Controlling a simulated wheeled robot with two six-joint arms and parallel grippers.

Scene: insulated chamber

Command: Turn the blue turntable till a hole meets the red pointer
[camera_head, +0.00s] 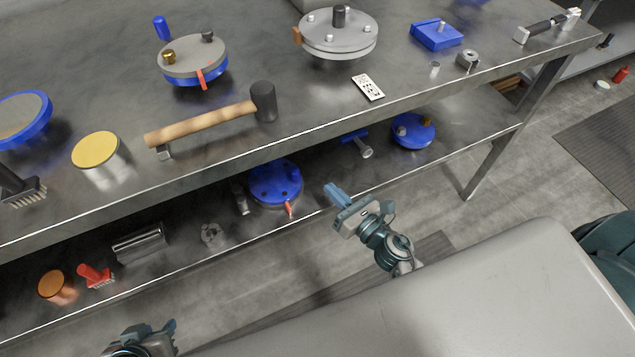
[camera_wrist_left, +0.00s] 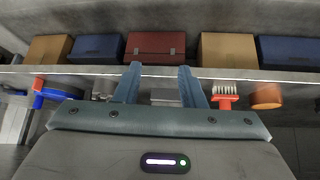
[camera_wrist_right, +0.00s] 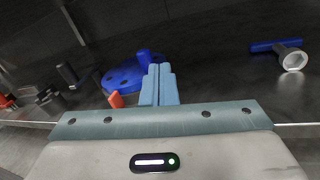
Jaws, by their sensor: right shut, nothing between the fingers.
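The blue turntable (camera_head: 272,184) lies on the lower shelf, with dark round holes in its top. The red pointer (camera_head: 289,209) is at its front rim. In the right wrist view, the turntable (camera_wrist_right: 121,79) is left of the fingers, with a blue peg (camera_wrist_right: 143,58) upright at its right side and the pointer (camera_wrist_right: 116,99) at its front. Whether a hole lines up with the pointer is unclear. My right gripper (camera_head: 334,193) is shut and empty, right of the turntable. My left gripper (camera_wrist_left: 160,73) is open and empty, far from it at lower left.
The upper shelf's front edge (camera_head: 315,131) overhangs the lower shelf. A blue-handled part (camera_head: 356,142) and another blue disc (camera_head: 413,132) lie right of the turntable. A grey metal part (camera_head: 213,234) is to its left. A grey-topped disc (camera_head: 190,57) with a red marker is above.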

